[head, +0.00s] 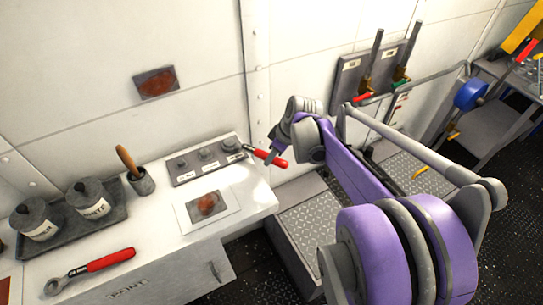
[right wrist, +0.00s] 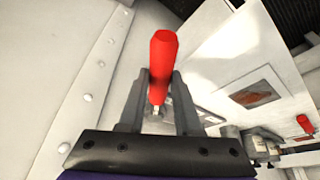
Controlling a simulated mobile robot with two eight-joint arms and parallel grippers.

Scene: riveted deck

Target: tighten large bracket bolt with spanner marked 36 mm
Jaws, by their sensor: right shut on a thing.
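A grey bracket plate (head: 207,160) with a row of labelled bolts lies at the back of the white bench. The bolt at its right end (head: 232,145) looks largest. My right gripper (head: 275,152) is shut on a red-handled spanner (head: 262,156); its red handle (right wrist: 163,55) stands between the fingers (right wrist: 158,105) in the right wrist view. The spanner's metal end reaches the plate's right end, by that bolt; I cannot tell whether it is around it. Its marking is unreadable. Another red-handled spanner (head: 103,261) lies at the bench's front left. My left gripper is not in view.
A sheet with a rust-coloured picture (head: 207,207) lies before the plate. A rail and wall-hung tools (head: 378,70) are to the right.

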